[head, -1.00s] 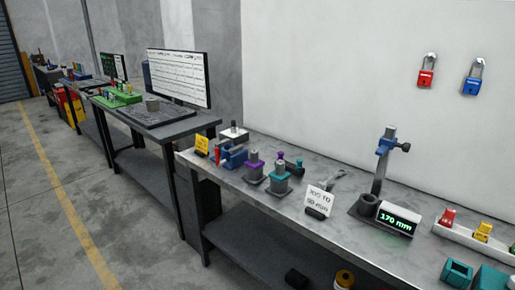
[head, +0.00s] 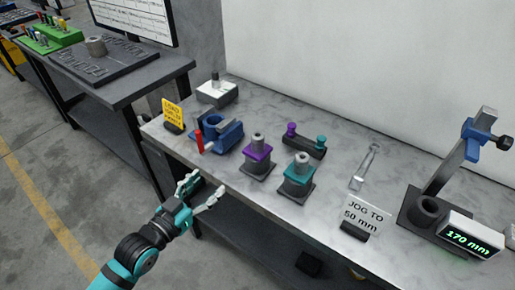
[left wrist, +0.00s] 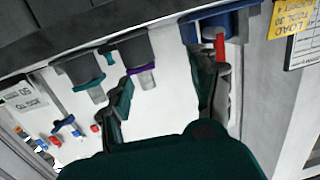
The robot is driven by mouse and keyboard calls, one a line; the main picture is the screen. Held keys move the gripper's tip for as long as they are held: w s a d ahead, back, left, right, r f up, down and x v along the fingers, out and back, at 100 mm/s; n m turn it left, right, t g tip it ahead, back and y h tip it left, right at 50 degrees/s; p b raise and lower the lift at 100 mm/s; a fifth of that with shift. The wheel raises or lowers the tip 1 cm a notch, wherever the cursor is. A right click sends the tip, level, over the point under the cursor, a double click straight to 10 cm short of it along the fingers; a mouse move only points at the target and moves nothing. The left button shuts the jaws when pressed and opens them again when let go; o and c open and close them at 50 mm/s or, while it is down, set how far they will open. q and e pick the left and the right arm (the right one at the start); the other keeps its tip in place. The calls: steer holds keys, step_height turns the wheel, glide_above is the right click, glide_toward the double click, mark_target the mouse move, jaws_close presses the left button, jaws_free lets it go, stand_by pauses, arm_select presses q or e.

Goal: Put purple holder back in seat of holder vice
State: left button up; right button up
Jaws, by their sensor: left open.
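The purple holder (head: 257,153), a grey cylinder with a purple collar, stands upright on a dark square base on the bench. It also shows in the left wrist view (left wrist: 137,52). The blue holder vice (head: 230,134) with a red handle is to its left; its round seat looks empty. The vice shows at the top of the left wrist view (left wrist: 212,27). My left gripper (head: 204,190) is open and empty, off the front edge of the bench, below the vice in the picture. Its fingers frame the left wrist view (left wrist: 165,90). My right gripper is not in view.
A teal holder (head: 298,172) stands right of the purple one. Behind them is a dark rack (head: 304,145) with purple and teal knobs. A yellow sign (head: 173,113), a white block (head: 217,93), a wrench (head: 364,167) and a height gauge (head: 430,212) are also on the bench.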

arm_select(q)
steer(key=m+h, duration=0.1)
steer(key=h, duration=0.1)
glide_toward(253, 139)
steer(key=p+x, duration=0.2)
steer(key=x, duration=0.3)
steer(key=shift+w+d, duration=0.2)
steer(key=x, duration=0.3)
steer(key=p+x, duration=0.1)
steer(key=x, duration=0.2)
steer(key=shift+w+d+f, duration=0.15)
steer(key=shift+f, duration=0.1)
steer(key=shift+c, duration=0.8)
jaws_close()
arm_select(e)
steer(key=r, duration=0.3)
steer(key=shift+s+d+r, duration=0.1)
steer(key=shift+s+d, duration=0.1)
arm_select(q)
steer(key=shift+r, duration=0.25)
